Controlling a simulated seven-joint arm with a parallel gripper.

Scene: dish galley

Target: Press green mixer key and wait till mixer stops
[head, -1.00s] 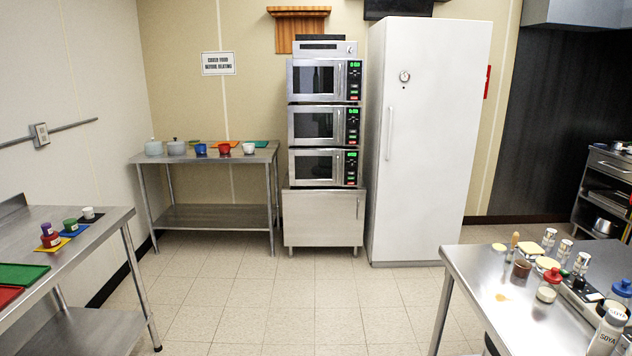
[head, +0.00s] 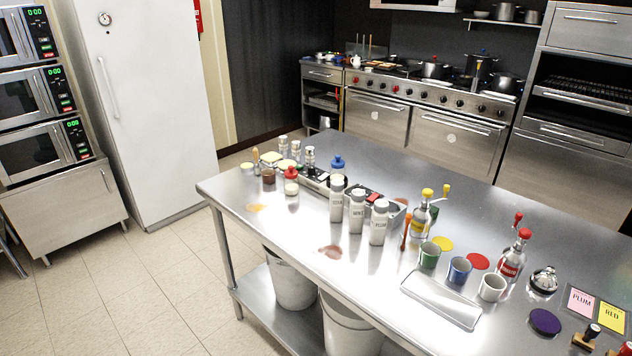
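I cannot make out a mixer or its green key in the head view. A long steel table (head: 300,230) crosses the middle and right, with bottles, shakers and mugs on it. The nearest machines with keys are stacked microwave-like ovens (head: 32,100) at the left edge. They have green digits and small green and red keys on their panels. My gripper is not in view.
A tall white fridge (head: 150,110) stands beside the ovens. A stove (head: 430,105) with pots lines the back wall. White buckets (head: 290,280) sit on the table's lower shelf. The tiled floor (head: 150,290) at the lower left is clear.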

